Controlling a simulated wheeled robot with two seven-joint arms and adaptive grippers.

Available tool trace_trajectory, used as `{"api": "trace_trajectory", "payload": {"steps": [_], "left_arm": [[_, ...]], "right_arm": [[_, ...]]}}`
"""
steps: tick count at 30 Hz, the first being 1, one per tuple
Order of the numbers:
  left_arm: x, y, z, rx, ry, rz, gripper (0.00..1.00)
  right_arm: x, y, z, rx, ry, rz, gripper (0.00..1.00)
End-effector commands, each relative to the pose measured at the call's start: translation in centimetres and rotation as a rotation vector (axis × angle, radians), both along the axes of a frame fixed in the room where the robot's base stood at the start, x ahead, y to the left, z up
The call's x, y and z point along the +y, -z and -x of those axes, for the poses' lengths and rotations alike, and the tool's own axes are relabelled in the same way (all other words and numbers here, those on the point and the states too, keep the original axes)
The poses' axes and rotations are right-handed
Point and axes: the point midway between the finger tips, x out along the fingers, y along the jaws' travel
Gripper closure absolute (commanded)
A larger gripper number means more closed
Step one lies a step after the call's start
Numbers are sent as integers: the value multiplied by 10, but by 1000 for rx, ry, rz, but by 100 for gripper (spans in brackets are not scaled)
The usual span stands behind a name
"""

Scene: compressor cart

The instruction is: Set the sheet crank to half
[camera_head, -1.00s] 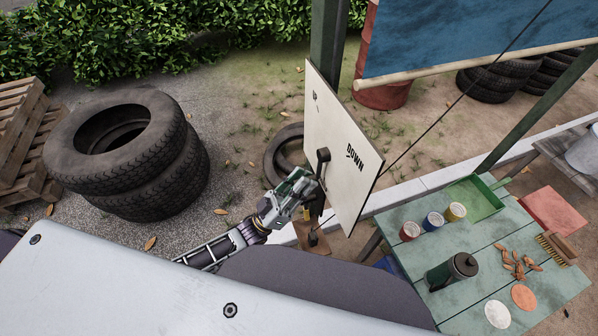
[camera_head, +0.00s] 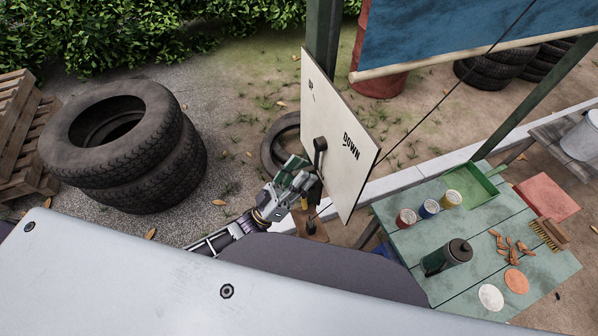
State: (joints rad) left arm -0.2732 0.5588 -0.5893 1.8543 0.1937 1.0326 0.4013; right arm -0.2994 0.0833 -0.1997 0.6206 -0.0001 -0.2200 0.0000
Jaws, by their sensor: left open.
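A white board (camera_head: 337,145) with the word "DOWN" on its right side stands upright on a green post. Smaller writing near its top left is too small to read surely. The dark sheet crank (camera_head: 320,152) sits on the board's face, its arm hanging down from a hub near the left part. My left gripper (camera_head: 308,180) is open at the crank's lower end, close in front of it. Whether it touches the handle cannot be told, as the fingers hide that end. My right gripper is not in view.
A green table (camera_head: 415,245) at the right holds several cans, a green tray (camera_head: 470,186), a dark flask (camera_head: 447,257) and a brush. Stacked tyres (camera_head: 130,150) stand at the left. A green post (camera_head: 323,40) rises behind the board.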

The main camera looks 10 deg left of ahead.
Motion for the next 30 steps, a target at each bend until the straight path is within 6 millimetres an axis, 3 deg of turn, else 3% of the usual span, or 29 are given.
{"api": "trace_trajectory", "payload": {"steps": [11,30], "left_arm": [[5,7,5,0,0,0,59],[48,67,48,2,0,-1,59]], "right_arm": [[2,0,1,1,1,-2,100],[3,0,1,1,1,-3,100]]}}
